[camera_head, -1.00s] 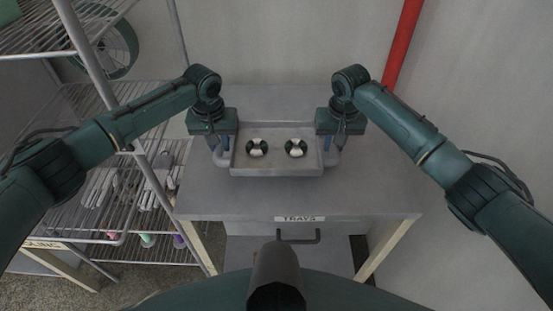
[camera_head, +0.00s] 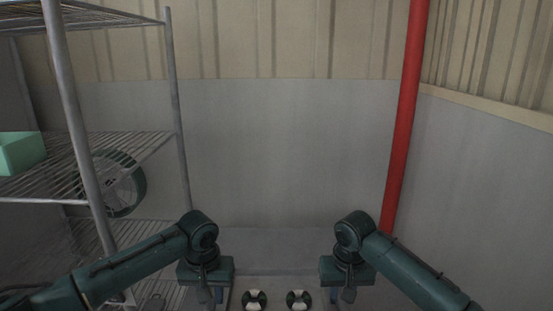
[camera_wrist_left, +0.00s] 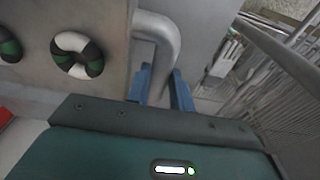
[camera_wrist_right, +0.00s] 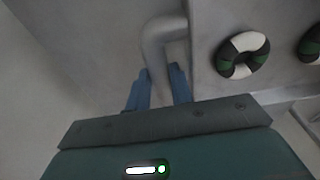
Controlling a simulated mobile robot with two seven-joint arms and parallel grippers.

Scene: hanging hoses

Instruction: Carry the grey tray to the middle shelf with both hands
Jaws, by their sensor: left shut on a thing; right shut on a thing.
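The grey tray (camera_head: 276,284) shows at the bottom of the head view, its near part cut off by the frame edge. Two green-and-white rings, a left one (camera_head: 254,299) and a right one (camera_head: 298,299), lie in it. My left gripper (camera_wrist_left: 162,82) is shut on the tray's left handle (camera_wrist_left: 160,28), a bent grey bar. My right gripper (camera_wrist_right: 160,78) is shut on the right handle (camera_wrist_right: 160,35). In the head view both wrists stand at the tray's two sides.
A wire shelf rack stands at the left, with a middle shelf (camera_head: 60,160) holding a mint-green bin (camera_head: 20,153). A round fan-like object (camera_head: 120,184) is behind it. A red pipe (camera_head: 404,120) runs down the wall at the right. The wall ahead is bare.

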